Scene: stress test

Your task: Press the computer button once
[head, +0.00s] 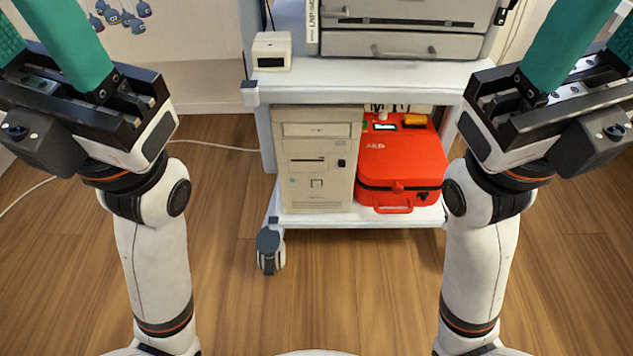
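The beige computer tower (305,206) stands upright on the lower shelf of a white cart, its front facing me. A small dark square (341,163) shows on its front at the right, beside a drive slot, and a pale outlined square (316,183) lies lower down. I cannot tell which of these is the button. My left gripper (38,40) is at the upper left and my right gripper (596,42) at the upper right. Both have teal fingers spread apart with nothing visible between them. Their fingertips are cut off by the frame. Both are apart from the computer.
A red AED case (425,160) stands right of the computer on the same shelf. The cart's upper shelf (375,83) carries a grey machine (400,45) and a small white box (271,50). A cable runs along the wooden floor at left. The floor before the cart is clear.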

